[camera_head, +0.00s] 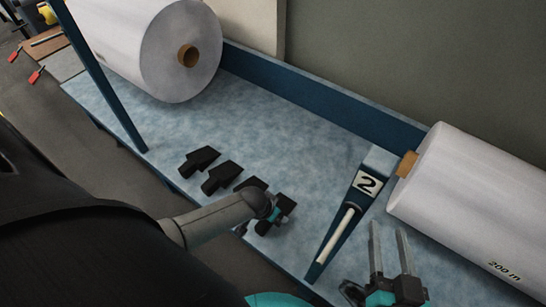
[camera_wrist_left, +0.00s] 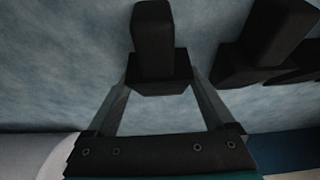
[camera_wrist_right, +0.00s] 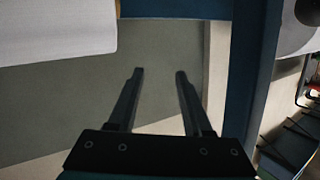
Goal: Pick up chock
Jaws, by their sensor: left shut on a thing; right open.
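Several black chocks stand in a row on the blue shelf: one at the far end (camera_head: 198,159), a second (camera_head: 222,177), a third partly hidden behind my left arm, and the nearest chock (camera_head: 284,205). My left gripper (camera_wrist_left: 160,78) is shut on this nearest chock (camera_wrist_left: 156,48), one finger on each side of its wider end. In the head view my left wrist hides part of the held chock. My right gripper (camera_head: 389,228) is open and empty, to the right of the blue post marked 2; its fingers show apart in the right wrist view (camera_wrist_right: 160,72).
A large white roll (camera_head: 150,45) lies at the back left and another (camera_head: 475,195) at the right, near my right gripper. The blue divider marked 2 (camera_head: 345,215) stands between my two grippers. The mottled blue shelf (camera_head: 270,130) is clear behind the chocks.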

